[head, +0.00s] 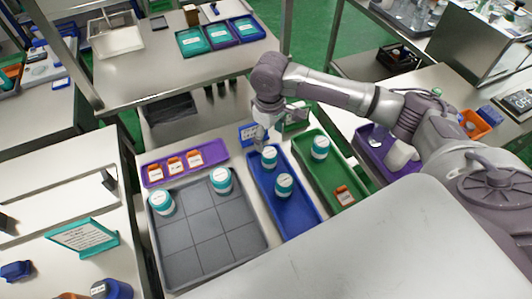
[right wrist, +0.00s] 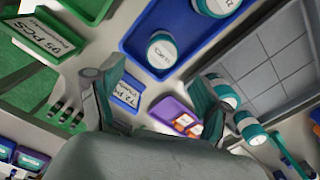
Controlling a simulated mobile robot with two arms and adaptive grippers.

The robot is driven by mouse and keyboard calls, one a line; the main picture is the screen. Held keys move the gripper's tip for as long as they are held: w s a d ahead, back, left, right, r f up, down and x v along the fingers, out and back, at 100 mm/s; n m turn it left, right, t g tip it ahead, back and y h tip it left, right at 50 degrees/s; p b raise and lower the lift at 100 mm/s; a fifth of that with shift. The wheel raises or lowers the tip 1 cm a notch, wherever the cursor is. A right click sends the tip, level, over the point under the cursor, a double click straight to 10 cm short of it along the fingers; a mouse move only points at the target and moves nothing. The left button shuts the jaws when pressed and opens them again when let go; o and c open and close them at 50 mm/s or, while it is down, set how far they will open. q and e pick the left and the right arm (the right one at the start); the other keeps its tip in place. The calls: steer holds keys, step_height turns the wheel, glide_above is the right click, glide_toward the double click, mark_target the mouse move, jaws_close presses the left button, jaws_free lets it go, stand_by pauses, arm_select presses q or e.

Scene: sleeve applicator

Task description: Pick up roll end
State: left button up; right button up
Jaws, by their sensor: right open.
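Teal containers with white labelled tops stand in trays in the head view. Two are in the blue tray (head: 300,222): a rear one (head: 270,160) and a front one (head: 284,187). One (head: 320,149) is in the green tray (head: 318,177), and two, one at the left (head: 161,203) and one at the back right (head: 221,182), are in the grey tray (head: 200,240). My right gripper (head: 262,138) is open above the far end of the blue tray, close to the rear container. In the right wrist view its fingers (right wrist: 155,112) are apart with nothing between them. My left gripper is out of view.
A purple tray (head: 150,184) with orange-capped items lies behind the grey tray. The green tray also holds an orange item (head: 344,195). A small blue sign (head: 248,132) stands behind the blue tray. A large pale surface (head: 370,260) fills the lower right.

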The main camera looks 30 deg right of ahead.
mark_target(269, 152)
steer(key=f, duration=0.5)
steer(key=shift+s+f+p, duration=0.15)
steer(key=shift+s+p, duration=0.1)
steer(key=shift+p, duration=0.15)
steer(key=shift+w+f, duration=0.1)
steer(key=shift+f, duration=0.15)
step_height(269, 152, down, 4)
steer(key=shift+f+p, duration=0.15)
steer(key=shift+p, duration=0.8)
steer(key=shift+f, duration=0.45)
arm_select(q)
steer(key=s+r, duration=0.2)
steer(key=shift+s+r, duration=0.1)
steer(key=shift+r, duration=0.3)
arm_select(e)
steer(key=c, duration=1.2)
